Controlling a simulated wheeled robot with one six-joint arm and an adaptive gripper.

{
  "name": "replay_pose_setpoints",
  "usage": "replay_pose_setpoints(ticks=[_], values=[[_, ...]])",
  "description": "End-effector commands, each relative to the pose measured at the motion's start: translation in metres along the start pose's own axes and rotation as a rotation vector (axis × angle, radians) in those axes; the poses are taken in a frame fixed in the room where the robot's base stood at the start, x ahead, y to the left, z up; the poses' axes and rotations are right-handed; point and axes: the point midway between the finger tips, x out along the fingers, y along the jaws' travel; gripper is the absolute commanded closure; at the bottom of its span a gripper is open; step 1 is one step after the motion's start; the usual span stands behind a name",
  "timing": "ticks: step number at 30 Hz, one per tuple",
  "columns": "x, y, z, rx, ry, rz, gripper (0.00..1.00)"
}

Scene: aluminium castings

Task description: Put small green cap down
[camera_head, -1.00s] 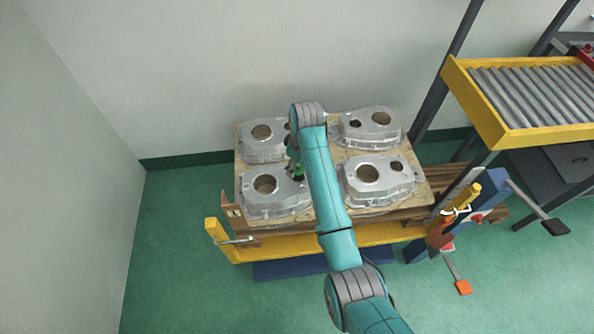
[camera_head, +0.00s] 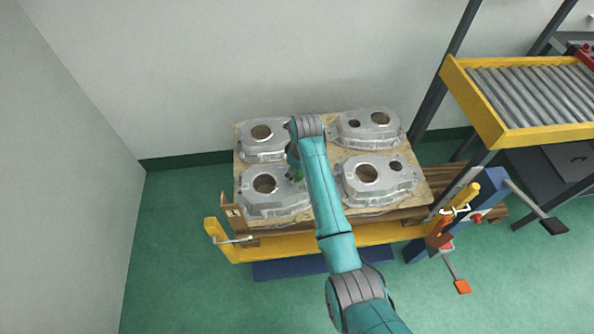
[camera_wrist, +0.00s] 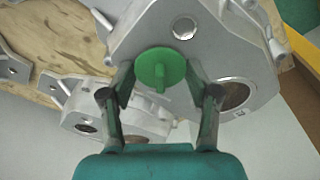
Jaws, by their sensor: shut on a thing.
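The small green cap (camera_wrist: 160,68) is a round disc with a raised rib across it. In the wrist view my gripper (camera_wrist: 160,80) has one finger at each side of it and is shut on it. Behind the cap lies an aluminium casting (camera_wrist: 205,22) with a small round hole and a larger bore. In the head view the cap (camera_head: 298,177) is a small green spot over the right end of the front left casting (camera_head: 275,204), beside my arm. I cannot tell whether the cap touches the casting.
The other castings (camera_head: 378,182) (camera_head: 368,128) (camera_head: 262,139) sit on a wooden board (camera_head: 425,190) on a pallet. A yellow lift frame (camera_head: 290,246) runs along the front. A roller conveyor (camera_head: 530,95) stands at the right, and a wall rises behind.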

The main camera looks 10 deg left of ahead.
Motion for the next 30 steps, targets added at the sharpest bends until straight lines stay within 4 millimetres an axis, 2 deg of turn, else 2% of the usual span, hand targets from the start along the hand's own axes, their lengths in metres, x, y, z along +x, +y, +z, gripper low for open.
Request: replay_pose_setpoints(ticks=[1,3,4,5,14,19,23,30], values=[[0.007,-0.002,0.004,0.001,-0.007,-0.004,0.57],[0.008,-0.002,0.004,0.001,-0.008,-0.005,0.61],[0.008,-0.003,0.004,0.001,-0.008,-0.005,0.29],[0.008,-0.003,0.004,0.001,-0.009,-0.006,0.21],[0.006,-0.002,0.004,0.001,-0.008,-0.005,0.20],[-0.005,-0.001,0.001,0.001,-0.005,-0.003,0.20],[-0.026,-0.001,0.001,0.001,-0.003,-0.001,0.20],[-0.077,-0.001,0.000,0.001,-0.002,-0.001,0.20]])
